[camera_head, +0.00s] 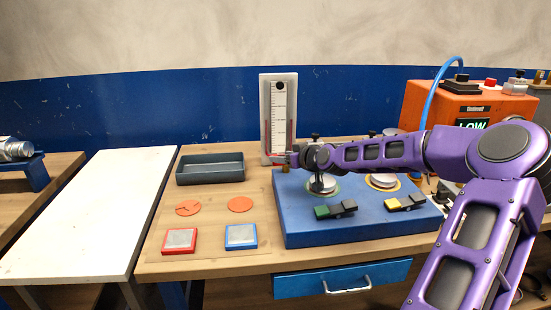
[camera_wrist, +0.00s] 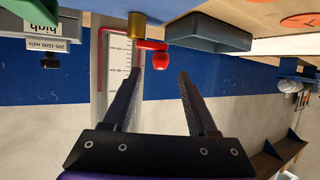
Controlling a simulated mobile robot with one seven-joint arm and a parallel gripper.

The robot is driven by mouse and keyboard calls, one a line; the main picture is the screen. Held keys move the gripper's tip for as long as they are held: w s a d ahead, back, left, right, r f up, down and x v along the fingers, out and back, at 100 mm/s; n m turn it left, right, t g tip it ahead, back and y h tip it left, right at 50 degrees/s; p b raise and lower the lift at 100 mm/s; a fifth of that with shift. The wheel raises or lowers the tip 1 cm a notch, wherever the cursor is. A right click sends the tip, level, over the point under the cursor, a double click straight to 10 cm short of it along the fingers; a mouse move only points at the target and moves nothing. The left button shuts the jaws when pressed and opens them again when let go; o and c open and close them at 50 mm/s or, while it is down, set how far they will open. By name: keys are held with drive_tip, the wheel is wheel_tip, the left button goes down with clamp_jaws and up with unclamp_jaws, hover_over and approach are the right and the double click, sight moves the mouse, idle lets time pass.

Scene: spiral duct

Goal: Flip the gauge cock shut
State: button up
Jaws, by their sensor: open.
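The gauge (camera_head: 280,95) is an upright white board with a scale, at the back of the bench; it also shows in the wrist view (camera_wrist: 115,55). At its base is a brass cock body (camera_wrist: 137,30) with a red lever (camera_wrist: 160,60) ending in a round knob. In the wrist view the lever sticks out sideways from the brass. My gripper (camera_wrist: 160,80) is open, with its fingertips on either side of the red knob and nothing clearly clamped. In the head view my gripper (camera_head: 279,158) is in front of the gauge's foot and hides most of the lever.
A blue box (camera_head: 360,228) with clamps and round discs lies under my forearm. A dark tray (camera_head: 210,169) stands left of the gauge. Orange discs (camera_head: 240,204) and red and blue square pads (camera_head: 241,236) lie in front. An orange machine (camera_head: 425,105) stands at the right.

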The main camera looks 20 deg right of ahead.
drive_tip(key=shift+x, duration=2.45)
clamp_jaws()
